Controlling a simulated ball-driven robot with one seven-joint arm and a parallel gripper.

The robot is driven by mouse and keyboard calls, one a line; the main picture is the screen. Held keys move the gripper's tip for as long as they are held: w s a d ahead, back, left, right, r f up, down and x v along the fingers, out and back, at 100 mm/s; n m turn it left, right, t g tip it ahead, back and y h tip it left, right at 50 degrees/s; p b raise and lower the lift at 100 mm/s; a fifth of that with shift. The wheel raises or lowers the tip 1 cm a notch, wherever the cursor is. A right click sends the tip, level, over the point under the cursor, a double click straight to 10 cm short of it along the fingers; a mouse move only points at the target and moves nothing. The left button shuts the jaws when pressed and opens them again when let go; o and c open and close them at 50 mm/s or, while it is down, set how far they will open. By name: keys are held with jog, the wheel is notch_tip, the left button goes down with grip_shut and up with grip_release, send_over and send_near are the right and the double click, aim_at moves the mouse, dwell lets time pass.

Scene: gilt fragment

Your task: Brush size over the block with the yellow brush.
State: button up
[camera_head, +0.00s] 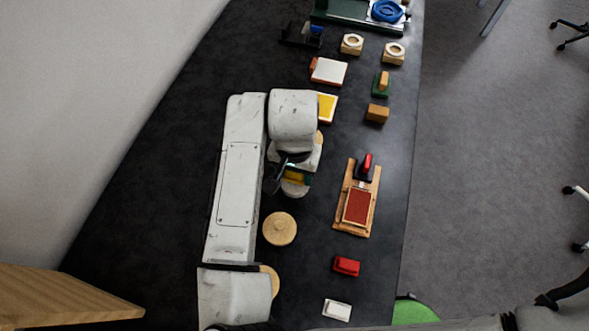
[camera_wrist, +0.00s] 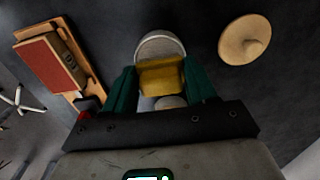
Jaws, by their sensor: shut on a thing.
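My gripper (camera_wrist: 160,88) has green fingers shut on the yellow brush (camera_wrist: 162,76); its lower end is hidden. A pale round dish or cup (camera_wrist: 160,46) shows right behind the brush; I cannot tell whether they touch. In the head view my gripper (camera_head: 294,178) is partly covered by my arm, left of the block. The block (camera_head: 358,206) has a dark red top and lies on a wooden board (camera_head: 340,221), with a black and red clamp (camera_head: 365,166) at the board's far end. The block also shows at the left of the wrist view (camera_wrist: 50,66).
A round wooden lid (camera_head: 279,229) stands near my gripper. A red piece (camera_head: 346,266) and a white piece (camera_head: 337,309) lie nearer. Farther away are a yellow-topped pad (camera_head: 326,107), a white-topped pad (camera_head: 328,71) and a tan block (camera_head: 377,113). Dark table is bare between gripper and board.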

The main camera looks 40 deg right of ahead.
jog(key=shift+f+b, duration=0.3)
jog(key=shift+f, duration=0.3)
dwell(1.2)
jog(key=shift+r+p, duration=2.2)
jog(key=shift+r, duration=1.4)
